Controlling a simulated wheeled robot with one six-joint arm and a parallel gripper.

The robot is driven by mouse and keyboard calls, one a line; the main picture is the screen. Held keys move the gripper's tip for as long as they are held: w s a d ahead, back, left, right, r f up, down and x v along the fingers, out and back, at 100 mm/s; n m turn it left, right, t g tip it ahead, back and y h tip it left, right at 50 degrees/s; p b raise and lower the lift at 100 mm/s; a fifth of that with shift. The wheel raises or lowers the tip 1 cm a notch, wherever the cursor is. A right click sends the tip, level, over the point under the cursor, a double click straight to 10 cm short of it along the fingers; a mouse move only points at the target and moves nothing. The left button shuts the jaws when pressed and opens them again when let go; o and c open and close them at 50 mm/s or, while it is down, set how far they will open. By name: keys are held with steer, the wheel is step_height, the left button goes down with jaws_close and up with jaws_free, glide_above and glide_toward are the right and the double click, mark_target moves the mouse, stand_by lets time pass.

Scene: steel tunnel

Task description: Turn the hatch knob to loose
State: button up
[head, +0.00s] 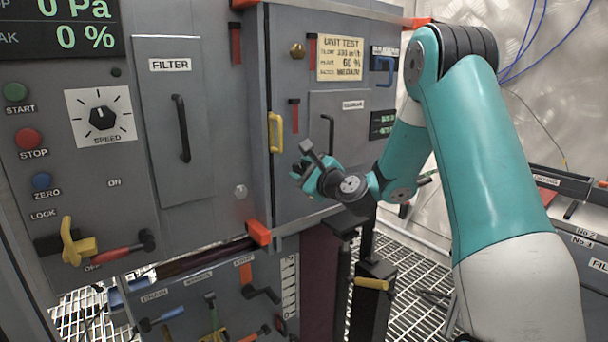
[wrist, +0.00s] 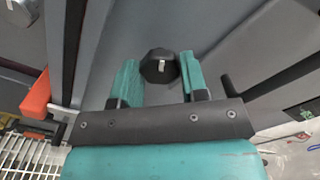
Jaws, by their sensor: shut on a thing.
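The hatch knob (wrist: 160,67) is a dark, many-sided knob with a pale mark on its face. In the wrist view it sits between the two teal fingers of my gripper (wrist: 161,78), which is shut on it. In the head view my gripper (head: 314,180) is up against the lower part of the grey door (head: 300,205), below the small hatch panel (head: 350,112). It hides the knob there, and I cannot read any marks around the knob.
A black handle (head: 327,133) stands out just above my gripper. A yellow handle (head: 275,132) is on the door's left edge, with an orange corner block (head: 259,232) below it. Left are the filter door (head: 178,130) and a control panel. Grated floor (head: 415,270) lies below.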

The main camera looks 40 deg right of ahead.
steer(key=n+b, duration=0.2)
steer(key=n, duration=0.2)
steer(key=shift+f+n, duration=0.1)
steer(key=shift+n, duration=0.2)
steer(key=n+b, duration=0.2)
steer(key=n, duration=0.1)
steer(key=shift+a+n, duration=0.1)
steer(key=shift+n, duration=0.2)
steer(key=n+b, duration=0.3)
steer(key=shift+f+n, duration=0.1)
steer(key=shift+n, duration=0.2)
steer(key=n+b, duration=0.3)
steer(key=shift+n, duration=0.3)
steer(key=n+b, duration=0.4)
steer(key=shift+f+n+b, duration=0.15)
steer(key=shift+n+b, duration=0.15)
steer(key=shift+b, duration=0.05)
steer(key=n+b, duration=0.3)
steer(key=shift+n, duration=0.3)
steer(key=n+b, duration=0.3)
steer(key=shift+n+b, duration=0.3)
steer(key=shift+b, duration=0.05)
steer(key=shift+n+b, duration=1.35)
steer(key=shift+n, duration=0.45)
steer(key=shift+r, duration=0.2)
